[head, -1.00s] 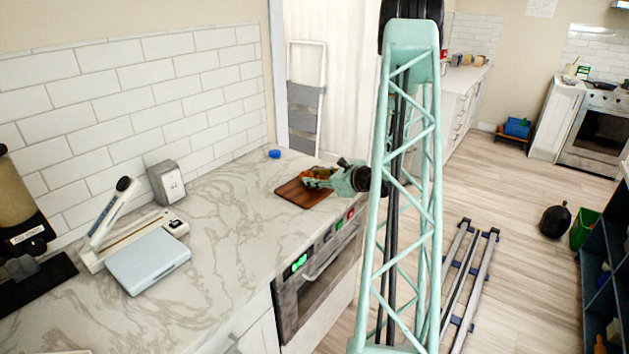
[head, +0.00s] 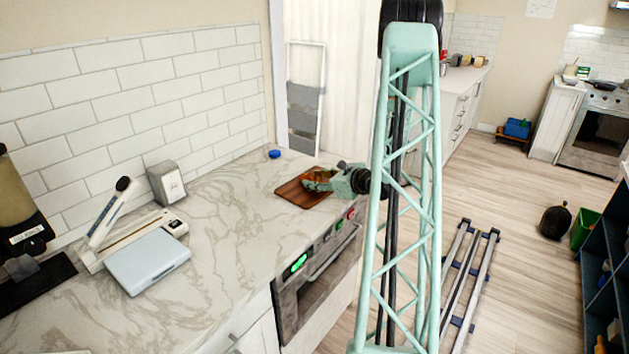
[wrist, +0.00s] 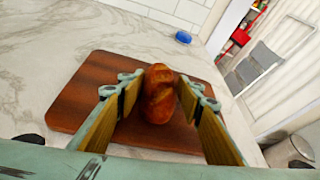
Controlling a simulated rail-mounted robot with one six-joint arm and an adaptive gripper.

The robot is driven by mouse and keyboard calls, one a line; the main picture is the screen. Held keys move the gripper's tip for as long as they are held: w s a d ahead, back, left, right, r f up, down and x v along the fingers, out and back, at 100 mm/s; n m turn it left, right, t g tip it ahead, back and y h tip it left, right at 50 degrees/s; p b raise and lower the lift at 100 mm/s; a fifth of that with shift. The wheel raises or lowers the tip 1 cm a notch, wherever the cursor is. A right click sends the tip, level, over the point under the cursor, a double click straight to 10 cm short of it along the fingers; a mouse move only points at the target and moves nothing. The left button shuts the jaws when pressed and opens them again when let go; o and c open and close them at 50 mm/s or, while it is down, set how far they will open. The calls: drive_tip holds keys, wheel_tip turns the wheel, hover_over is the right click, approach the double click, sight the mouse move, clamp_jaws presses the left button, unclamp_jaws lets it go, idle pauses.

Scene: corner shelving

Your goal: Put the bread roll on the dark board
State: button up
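The dark brown board (head: 290,191) lies flat on the marble counter near its far end. It also fills the middle of the wrist view (wrist: 82,98). In the head view my gripper (head: 318,180) reaches in from the right, low over the board, and mostly hides the roll. Whether the roll's underside touches the board cannot be told.
A blue round object (head: 274,154) stands behind the board by the wall end. An oven front (head: 318,265) is below the counter edge.

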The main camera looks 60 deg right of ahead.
drive_tip(key=shift+r, duration=0.15)
drive_tip(key=shift+p+v, duration=0.45)
drive_tip(key=shift+v, duration=5.55)
drive_tip(key=shift+a, duration=0.1)
